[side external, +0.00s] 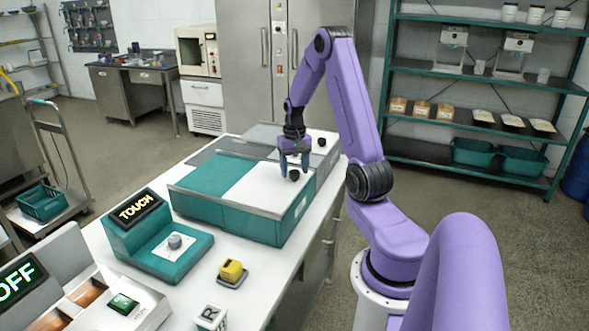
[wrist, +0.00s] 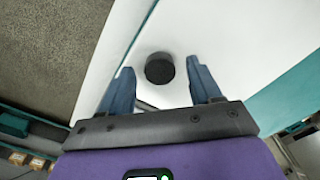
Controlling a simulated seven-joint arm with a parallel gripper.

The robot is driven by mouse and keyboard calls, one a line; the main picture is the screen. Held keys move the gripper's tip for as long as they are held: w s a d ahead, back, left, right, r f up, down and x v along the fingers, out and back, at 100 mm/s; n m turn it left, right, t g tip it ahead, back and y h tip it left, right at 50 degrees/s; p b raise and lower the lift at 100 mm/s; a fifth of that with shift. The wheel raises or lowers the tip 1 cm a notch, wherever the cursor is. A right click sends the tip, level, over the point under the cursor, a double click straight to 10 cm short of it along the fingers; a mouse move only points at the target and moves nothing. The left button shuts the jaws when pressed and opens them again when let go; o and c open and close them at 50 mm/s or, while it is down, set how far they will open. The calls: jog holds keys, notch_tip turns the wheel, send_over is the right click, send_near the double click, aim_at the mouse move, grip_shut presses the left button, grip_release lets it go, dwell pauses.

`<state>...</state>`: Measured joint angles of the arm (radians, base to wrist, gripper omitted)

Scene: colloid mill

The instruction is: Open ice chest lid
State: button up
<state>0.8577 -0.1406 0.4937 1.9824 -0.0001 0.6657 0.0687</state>
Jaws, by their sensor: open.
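The ice chest (side external: 284,224) is a low teal and grey box on the white bench. Its white lid (side external: 258,188) lies flat on top and carries a black round knob (side external: 294,174). My gripper (side external: 294,170) points down over this knob, with its blue fingers spread on either side. In the wrist view the knob (wrist: 159,69) sits between the fingertips of my open gripper (wrist: 160,67), with gaps visible on both sides. The white lid (wrist: 255,45) fills much of that view. I cannot tell the exact height of the fingertips over the lid.
A second black knob (side external: 321,142) stands on the rear part of the box. A teal TOUCH console (side external: 150,245) and a yellow object (side external: 231,271) are on the bench nearer the camera. The bench edge (side external: 312,238) runs close along the box's right side.

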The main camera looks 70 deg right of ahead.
jog(key=shift+f, duration=0.25)
grip_shut()
send_near(253, 171)
notch_tip(253, 171, down, 6)
jog(key=shift+r, duration=0.25)
dwell(0.4)
grip_release()
